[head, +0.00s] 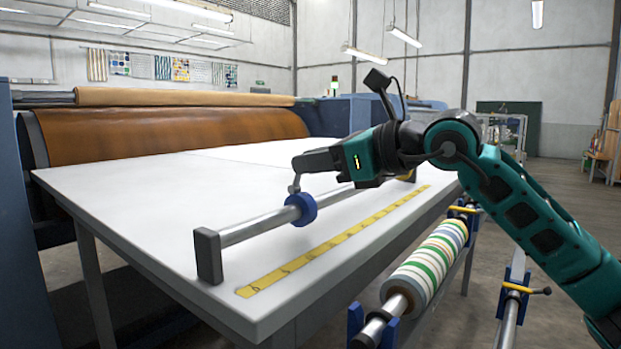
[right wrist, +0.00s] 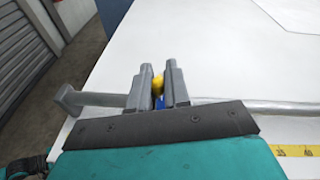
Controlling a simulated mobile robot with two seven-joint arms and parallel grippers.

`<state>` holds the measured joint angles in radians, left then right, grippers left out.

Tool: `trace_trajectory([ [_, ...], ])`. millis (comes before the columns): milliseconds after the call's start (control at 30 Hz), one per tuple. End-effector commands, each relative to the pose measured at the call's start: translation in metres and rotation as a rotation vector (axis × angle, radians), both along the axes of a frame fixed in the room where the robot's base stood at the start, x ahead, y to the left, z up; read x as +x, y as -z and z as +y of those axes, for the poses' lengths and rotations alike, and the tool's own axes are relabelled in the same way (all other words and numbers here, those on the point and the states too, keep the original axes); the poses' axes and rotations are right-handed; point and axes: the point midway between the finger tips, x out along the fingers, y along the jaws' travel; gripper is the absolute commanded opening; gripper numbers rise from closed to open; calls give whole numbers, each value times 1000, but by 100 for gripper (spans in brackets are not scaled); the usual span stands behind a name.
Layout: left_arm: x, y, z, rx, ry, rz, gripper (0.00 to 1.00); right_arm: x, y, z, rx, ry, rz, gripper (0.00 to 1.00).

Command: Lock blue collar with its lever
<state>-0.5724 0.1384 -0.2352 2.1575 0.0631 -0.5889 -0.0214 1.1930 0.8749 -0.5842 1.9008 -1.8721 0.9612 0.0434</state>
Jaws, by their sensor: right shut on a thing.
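The blue collar (head: 301,209) sits around a grey metal bar (head: 255,228) mounted low over the white table. A small lever stands up from the collar; its yellow end (right wrist: 158,82) shows between the fingers in the right wrist view. My right gripper (head: 298,172) is directly above the collar, shut on the lever. In the right wrist view, my right gripper (right wrist: 161,85) hides most of the collar, with only a sliver of blue below the yellow end. The lever's exact angle is hard to tell. My left gripper is not in view.
A dark end block (head: 208,256) holds the bar's near end. A yellow measuring strip (head: 335,240) lies along the white table (head: 150,185). A striped roll (head: 430,262) hangs beside the table's right edge. The orange press roller (head: 170,132) stands behind.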

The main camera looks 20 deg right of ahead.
Motion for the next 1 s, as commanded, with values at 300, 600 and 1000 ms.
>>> trace_trajectory([
  [300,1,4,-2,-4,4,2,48,-2,2,-2,27,1,-41,0],
  [600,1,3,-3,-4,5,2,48,-2,1,-2,27,1,-42,0],
  [1000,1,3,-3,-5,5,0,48,-2,2,-1,27,0,-41,39],
])
